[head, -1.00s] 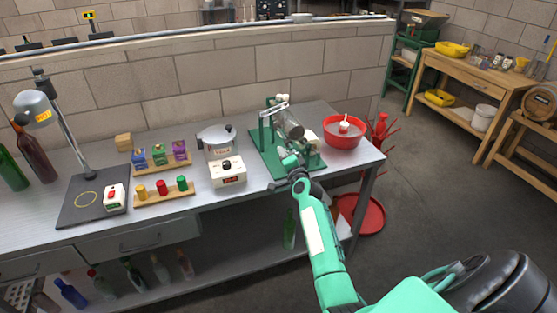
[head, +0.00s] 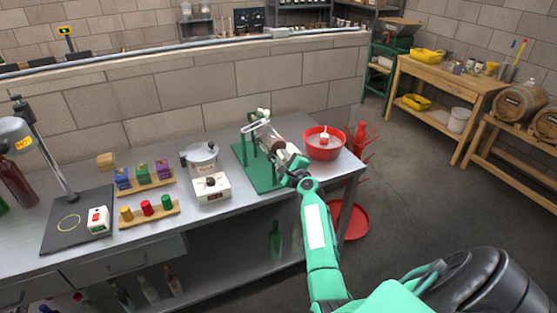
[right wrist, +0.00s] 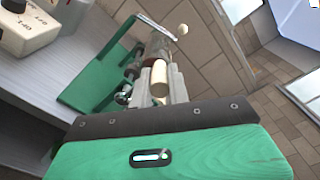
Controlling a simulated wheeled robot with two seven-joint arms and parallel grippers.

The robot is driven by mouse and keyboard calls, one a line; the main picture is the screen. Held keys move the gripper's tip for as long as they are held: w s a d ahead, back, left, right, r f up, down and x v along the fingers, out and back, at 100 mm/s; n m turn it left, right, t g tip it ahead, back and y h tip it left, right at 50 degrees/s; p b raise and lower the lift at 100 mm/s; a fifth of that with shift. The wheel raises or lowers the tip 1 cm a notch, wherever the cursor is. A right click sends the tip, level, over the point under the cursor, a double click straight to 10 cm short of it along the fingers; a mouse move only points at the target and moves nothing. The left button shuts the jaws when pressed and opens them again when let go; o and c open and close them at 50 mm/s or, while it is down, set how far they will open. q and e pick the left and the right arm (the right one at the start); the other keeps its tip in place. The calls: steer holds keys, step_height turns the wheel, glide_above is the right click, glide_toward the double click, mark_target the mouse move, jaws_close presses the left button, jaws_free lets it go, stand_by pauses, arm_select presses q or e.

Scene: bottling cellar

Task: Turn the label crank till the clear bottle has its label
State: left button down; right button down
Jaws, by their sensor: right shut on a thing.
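The label machine (head: 250,172) has a green base and frame and stands near the right end of the metal bench. A clear bottle (head: 268,134) seems to lie tilted across it, partly hidden by my arm; I cannot tell whether it has a label. My right gripper (head: 292,164) is at the front right side of the machine. In the right wrist view, it is shut on the pale wooden crank handle (right wrist: 158,82). The green frame (right wrist: 98,82) is behind the fingers. My left gripper is not in view.
A red bowl (head: 338,149) stands close right of the machine. A white box with a dial (head: 211,188) and a pot (head: 200,156) stand to its left. Wooden racks with coloured pieces lie further left. A red bottle tree and red basin stand on the floor beyond the bench's right end.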

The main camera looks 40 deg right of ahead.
steer(key=shift+d+r+m, duration=0.2)
steer(key=shift+d+m, duration=0.15)
steer(key=shift+m, duration=0.05)
steer(key=shift+s+d, duration=0.15)
steer(key=shift+d, duration=0.4)
steer(key=c, duration=1.3)
jaws_free()
steer(key=shift+f, duration=0.15)
steer(key=shift+c, duration=0.2)
steer(key=b+v, duration=0.2)
steer(key=v, duration=1.2)
steer(key=shift+d+f, duration=0.1)
steer(key=shift+d, duration=0.05)
